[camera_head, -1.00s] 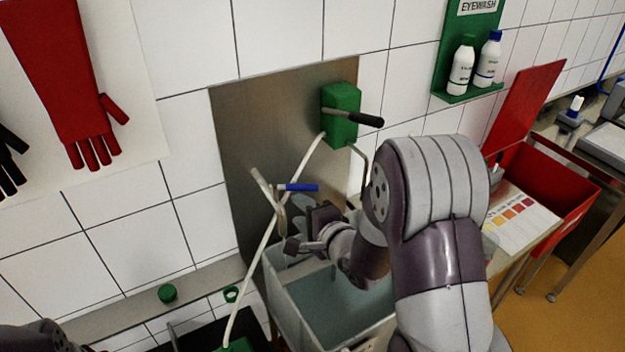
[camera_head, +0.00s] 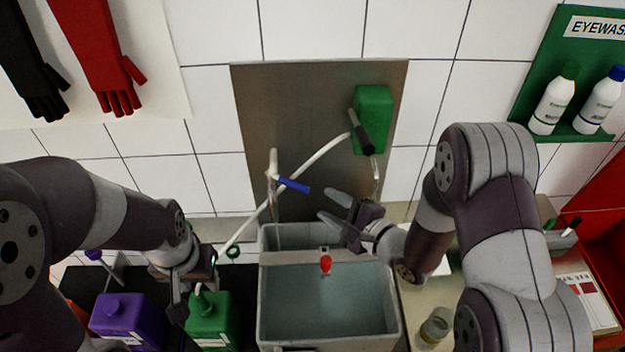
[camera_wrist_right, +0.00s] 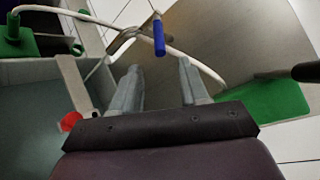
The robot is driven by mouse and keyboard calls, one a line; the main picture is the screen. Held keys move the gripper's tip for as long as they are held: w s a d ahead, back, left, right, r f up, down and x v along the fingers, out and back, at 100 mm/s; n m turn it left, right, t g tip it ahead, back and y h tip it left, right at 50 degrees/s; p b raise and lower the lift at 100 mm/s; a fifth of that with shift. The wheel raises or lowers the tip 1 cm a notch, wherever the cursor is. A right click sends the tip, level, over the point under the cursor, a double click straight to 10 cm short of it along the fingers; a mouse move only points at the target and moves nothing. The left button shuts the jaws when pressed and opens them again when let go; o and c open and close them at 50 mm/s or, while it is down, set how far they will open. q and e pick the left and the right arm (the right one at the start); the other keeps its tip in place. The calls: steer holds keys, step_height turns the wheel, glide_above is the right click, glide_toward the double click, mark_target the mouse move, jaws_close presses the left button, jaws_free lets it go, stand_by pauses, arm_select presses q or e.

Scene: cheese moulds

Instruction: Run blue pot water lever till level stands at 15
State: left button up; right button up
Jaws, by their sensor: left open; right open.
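The blue lever (camera_head: 293,185) sits on a pale tap (camera_head: 273,170) in front of the metal wall panel, above the grey basin (camera_head: 265,310) of water. The lever also shows in the right wrist view (camera_wrist_right: 158,36), beyond the fingertips. My right gripper (camera_head: 329,205) is open and empty, just right of and slightly below the lever in the head view, its fingers pointing toward the tap. Its two fingers are apart in the wrist view (camera_wrist_right: 160,72). My left gripper (camera_head: 180,300) is open, pointing down near the green jug. I see no readable level scale.
A green box with a black lever (camera_head: 374,105) is on the panel, joined to a white hose (camera_head: 248,226). A red knob (camera_head: 326,264) is at the basin's divider. A purple jug (camera_head: 125,318) and a green jug (camera_head: 213,318) stand at lower left.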

mark_target(295, 184)
steer(key=w+a, duration=0.1)
steer(key=a, duration=0.1)
steer(key=w+a+p, duration=0.1)
steer(key=w+a, duration=0.1)
steer(key=shift+a+f, duration=0.1)
steer(key=shift+f, duration=0.1)
steer(key=w, duration=0.1)
steer(key=w+a+f+p, duration=0.1)
steer(key=w, duration=0.2)
steer(key=shift+w+a+f+p, duration=0.2)
steer(key=shift+a+p, duration=0.15)
steer(key=shift+x, duration=0.95)
steer(key=shift+a+f, duration=0.15)
steer(key=shift+a, duration=0.4)
steer(key=shift+w+d, duration=0.1)
steer(key=shift+d, duration=0.2)
steer(key=c, duration=0.4)
arm_select(q)
steer(key=r, duration=0.3)
steer(key=shift+w+a+r, duration=0.1)
steer(key=shift+a+r, duration=0.1)
steer(key=shift+a, duration=0.05)
arm_select(e)
jaws_close()
